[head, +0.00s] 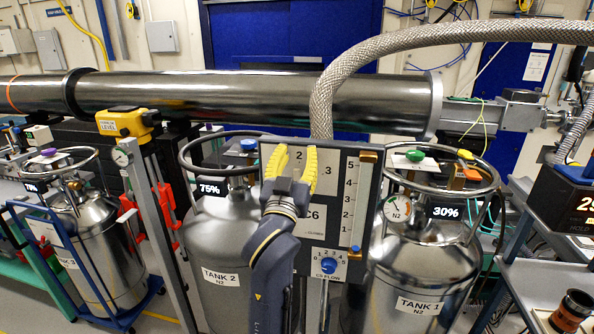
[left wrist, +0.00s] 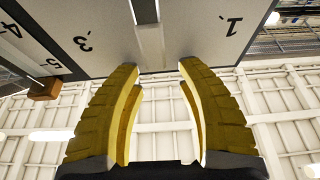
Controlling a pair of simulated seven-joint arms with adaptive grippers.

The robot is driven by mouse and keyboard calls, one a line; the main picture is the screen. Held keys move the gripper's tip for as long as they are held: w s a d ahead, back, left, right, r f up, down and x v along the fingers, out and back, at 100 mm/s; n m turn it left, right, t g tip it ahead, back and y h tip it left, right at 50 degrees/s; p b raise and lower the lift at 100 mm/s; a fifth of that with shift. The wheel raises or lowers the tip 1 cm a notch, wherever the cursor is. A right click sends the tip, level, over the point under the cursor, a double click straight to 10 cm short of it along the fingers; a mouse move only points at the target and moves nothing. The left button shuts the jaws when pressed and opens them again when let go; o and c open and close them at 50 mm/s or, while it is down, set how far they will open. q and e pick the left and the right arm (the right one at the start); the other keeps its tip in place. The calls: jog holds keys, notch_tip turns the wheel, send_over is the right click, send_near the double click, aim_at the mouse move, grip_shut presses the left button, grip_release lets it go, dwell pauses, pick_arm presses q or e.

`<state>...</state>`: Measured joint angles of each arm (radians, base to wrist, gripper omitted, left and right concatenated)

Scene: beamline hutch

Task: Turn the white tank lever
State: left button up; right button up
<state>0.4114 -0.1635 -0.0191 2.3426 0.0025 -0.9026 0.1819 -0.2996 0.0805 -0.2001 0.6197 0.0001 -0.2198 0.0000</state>
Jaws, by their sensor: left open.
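My left gripper (head: 294,165) is open, with its yellow fingers pointing up in front of the upper left of the grey control panel (head: 338,215). Nothing shows between the fingers in the left wrist view (left wrist: 160,85), where the panel's numbered face (left wrist: 110,25) lies beyond the fingertips. I cannot make out a white lever. The gripper and its arm hide part of the panel. Tank 2 (head: 215,240) stands behind the arm with a blue valve knob (head: 249,145). Tank 1 (head: 425,275) stands at the right with a green knob (head: 415,155). My right gripper is not in view.
The panel has a numbered slider with an orange-brown block (head: 368,157) near its 5 mark and a blue flow knob (head: 327,266). A braided hose (head: 400,42) arches over a thick dark pipe (head: 250,97). Tank 3 (head: 103,250) stands at the left.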

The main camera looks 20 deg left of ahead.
pick_arm(q)
jog(key=shift+r, duration=2.55)
